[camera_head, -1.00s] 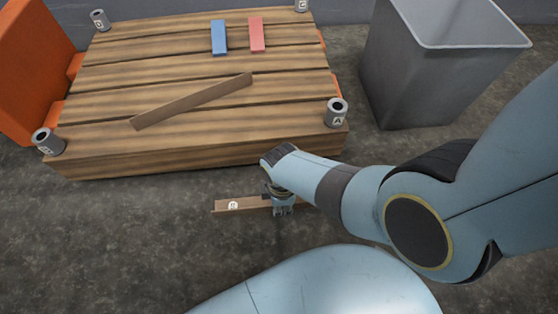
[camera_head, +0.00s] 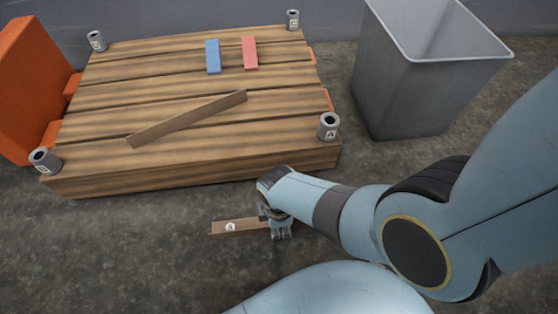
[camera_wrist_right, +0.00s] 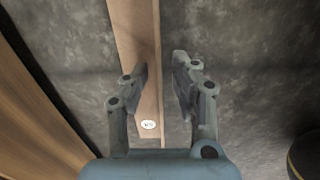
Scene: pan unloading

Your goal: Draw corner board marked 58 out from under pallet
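A long brown board (camera_head: 244,226) with a round white label lies on the floor in front of the wooden pallet (camera_head: 200,166), apart from its front edge. The label shows in both views but is too small to read surely. My right gripper (camera_head: 281,234) is low at the board's right end in the head view. In the right wrist view my right gripper (camera_wrist_right: 161,66) is open, and the board (camera_wrist_right: 136,35) runs lengthwise under its left finger and partly between the fingers. Nothing is clearly held. My left gripper is out of view.
On the pallet lie a loose brown strip (camera_head: 188,118), a blue block (camera_head: 212,56) and a red block (camera_head: 250,53). Grey tubes such as this one (camera_head: 329,126) stand at its corners. A grey bin (camera_head: 405,90) stands right, an orange panel (camera_head: 28,90) left.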

